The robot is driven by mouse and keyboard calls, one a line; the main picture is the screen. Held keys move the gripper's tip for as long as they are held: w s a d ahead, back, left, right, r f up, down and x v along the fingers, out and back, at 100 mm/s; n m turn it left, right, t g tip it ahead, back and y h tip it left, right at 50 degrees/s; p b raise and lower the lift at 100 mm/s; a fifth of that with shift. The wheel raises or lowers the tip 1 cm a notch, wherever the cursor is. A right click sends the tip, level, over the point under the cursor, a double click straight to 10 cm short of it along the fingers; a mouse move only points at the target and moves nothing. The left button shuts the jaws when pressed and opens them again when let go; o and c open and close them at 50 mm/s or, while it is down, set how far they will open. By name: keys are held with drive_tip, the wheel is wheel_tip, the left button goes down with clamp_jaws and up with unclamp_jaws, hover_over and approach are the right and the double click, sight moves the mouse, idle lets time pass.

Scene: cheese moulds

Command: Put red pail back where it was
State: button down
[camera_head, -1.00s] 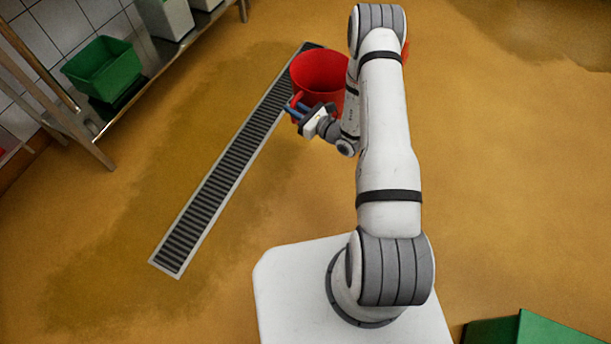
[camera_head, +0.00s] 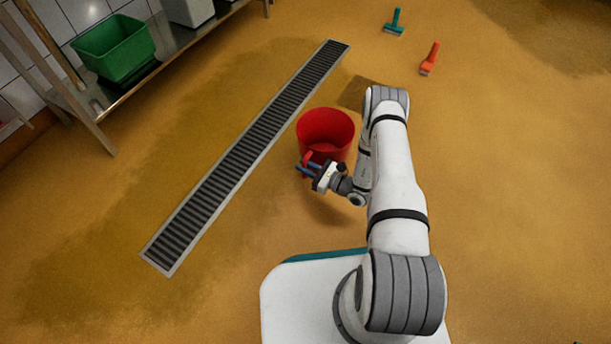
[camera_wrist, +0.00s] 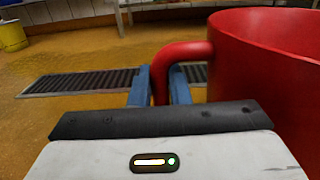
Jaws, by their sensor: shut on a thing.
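The red pail (camera_head: 326,128) hangs upright from my gripper (camera_head: 307,167) in the head view, to the right of the floor drain. My gripper is shut on the pail's side handle. In the wrist view the red pail (camera_wrist: 270,70) fills the right side, and its curved handle (camera_wrist: 180,52) passes between the blue fingers of my gripper (camera_wrist: 160,85). The pail's bottom is hidden in the wrist view. No marked spot for the pail can be made out for certain.
A long grated drain (camera_head: 245,155) runs across the floor. A green crate (camera_head: 113,48) sits on a metal shelf at the upper left. A teal brush (camera_head: 394,24) and an orange-red scraper-like tool (camera_head: 430,59) lie at the top. A darker floor patch (camera_head: 358,93) lies behind the pail. The right floor is clear.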

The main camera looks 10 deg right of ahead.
drive_tip(key=shift+f+b, duration=0.9)
drive_tip(key=shift+f, duration=1.2)
drive_tip(key=c, duration=1.4)
unclamp_jaws()
drive_tip(key=shift+o, duration=0.2)
